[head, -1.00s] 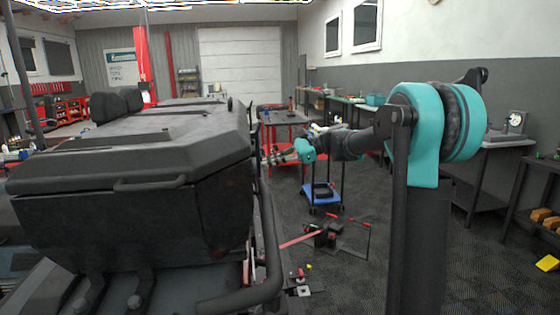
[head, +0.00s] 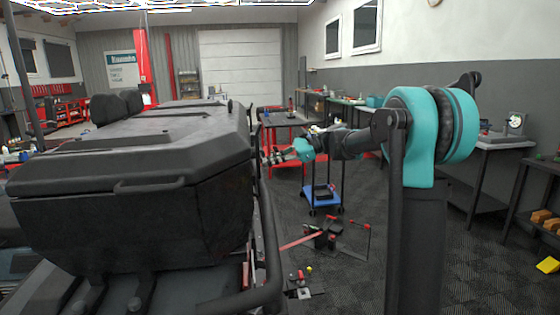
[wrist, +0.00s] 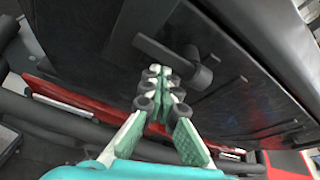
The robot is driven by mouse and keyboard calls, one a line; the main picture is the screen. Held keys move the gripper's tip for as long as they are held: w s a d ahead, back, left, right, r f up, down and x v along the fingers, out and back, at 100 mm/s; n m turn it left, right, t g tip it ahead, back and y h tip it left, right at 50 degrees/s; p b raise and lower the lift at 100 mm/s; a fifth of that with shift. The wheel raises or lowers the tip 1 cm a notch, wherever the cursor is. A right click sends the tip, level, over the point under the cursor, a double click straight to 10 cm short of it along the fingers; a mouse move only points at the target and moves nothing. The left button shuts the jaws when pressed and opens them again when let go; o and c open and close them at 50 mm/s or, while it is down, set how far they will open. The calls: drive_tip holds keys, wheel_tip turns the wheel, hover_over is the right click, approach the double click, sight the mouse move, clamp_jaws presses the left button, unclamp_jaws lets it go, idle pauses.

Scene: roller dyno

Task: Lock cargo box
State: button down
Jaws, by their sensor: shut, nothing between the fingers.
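The black cargo box (head: 130,220) fills the left of the head view, its lid (head: 150,140) down on it. In the wrist view its dark side panel (wrist: 240,115) carries a black turning latch or handle (wrist: 168,52) with a round hub. My gripper (wrist: 160,88) is shut with nothing in it. Its fingertips are just below the latch in the wrist view; I cannot tell whether they touch it. In the head view my gripper (head: 268,158) is beside the far right side of the box, where the latch is hidden.
A black tubular bar (head: 270,250) runs along the box's right side. A red strip (wrist: 75,102) lies below the panel. A blue cart (head: 322,196) and a red table (head: 283,120) stand beyond my arm. Some floor to the right is free.

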drive_tip(key=w+d, duration=0.2)
drive_tip(key=d, duration=0.7)
drive_tip(key=s+d+f+n+t+h, duration=0.1)
drive_tip(key=s+d+f+n+h, duration=0.2)
drive_tip(key=s+f, duration=0.55)
drive_tip(key=s+d+f+n+t+h, duration=0.15)
drive_tip(key=s+f+h, duration=0.25)
drive_tip(key=s+f, duration=0.45)
drive_tip(key=s+d+f+n+t+h, duration=0.1)
drive_tip(key=s+d+f+n+h, duration=0.2)
drive_tip(key=s+d+f, duration=0.3)
drive_tip(key=s+d+f+n+t+h, duration=0.2)
drive_tip(key=s+d+f+n+h, duration=0.2)
drive_tip(key=s+f, duration=0.5)
drive_tip(key=shift+s+d+f+n, duration=0.25)
drive_tip(key=shift+d+f+n, duration=0.3)
drive_tip(key=shift+d+f, duration=0.3)
